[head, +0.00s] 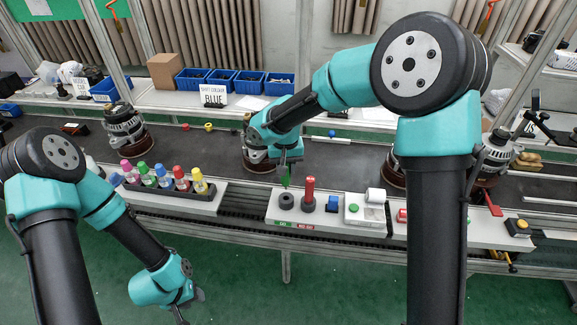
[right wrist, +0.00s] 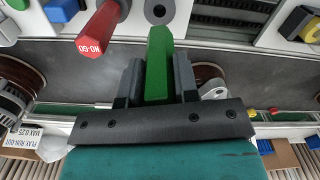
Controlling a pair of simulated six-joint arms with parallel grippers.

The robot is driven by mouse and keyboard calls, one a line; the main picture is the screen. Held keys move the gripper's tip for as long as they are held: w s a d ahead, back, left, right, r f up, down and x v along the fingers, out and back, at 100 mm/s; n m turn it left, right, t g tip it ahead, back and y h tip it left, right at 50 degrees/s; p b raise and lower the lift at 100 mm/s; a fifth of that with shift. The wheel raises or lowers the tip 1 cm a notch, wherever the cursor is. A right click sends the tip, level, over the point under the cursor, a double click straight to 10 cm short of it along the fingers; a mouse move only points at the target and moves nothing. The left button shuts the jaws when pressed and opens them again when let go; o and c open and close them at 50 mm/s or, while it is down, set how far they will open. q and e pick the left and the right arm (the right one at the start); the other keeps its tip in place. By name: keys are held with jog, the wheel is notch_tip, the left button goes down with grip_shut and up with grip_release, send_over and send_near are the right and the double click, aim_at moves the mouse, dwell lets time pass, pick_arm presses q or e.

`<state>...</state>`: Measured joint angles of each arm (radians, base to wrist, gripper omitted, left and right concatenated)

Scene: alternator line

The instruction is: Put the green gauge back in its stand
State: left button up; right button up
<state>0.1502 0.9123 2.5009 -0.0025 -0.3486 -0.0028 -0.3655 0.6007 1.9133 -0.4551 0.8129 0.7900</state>
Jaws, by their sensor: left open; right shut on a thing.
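The green gauge (head: 286,182) is held by my right gripper (head: 287,163) above the near side of the conveyor. In the right wrist view the green gauge (right wrist: 158,65) is clamped between the dark fingers of the right gripper (right wrist: 157,85). Its empty black round stand (head: 285,201), with a green label in front, is just below; its hole shows beyond the gauge's tip in the right wrist view (right wrist: 159,11). Gauge and stand look apart. My left gripper (head: 188,306) hangs low over the green floor, open and empty, far from the gauge.
The red NO-GO gauge (head: 309,188) stands upright in its own holder right beside the empty stand. A blue block (head: 333,204) and a white box with a green button (head: 360,210) are further right. Several coloured bottles (head: 164,176) stand in a rack to the left.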

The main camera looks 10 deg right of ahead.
aim_at(286, 181)
jog(key=shift+f, duration=2.05)
jog(key=shift+f, duration=1.4)
dwell(0.6)
dwell(0.5)
jog(key=o, duration=0.9)
jog(key=shift+r, duration=0.15)
notch_tip(286, 181, up, 17)
jog(key=shift+r, duration=0.1)
dwell(0.5)
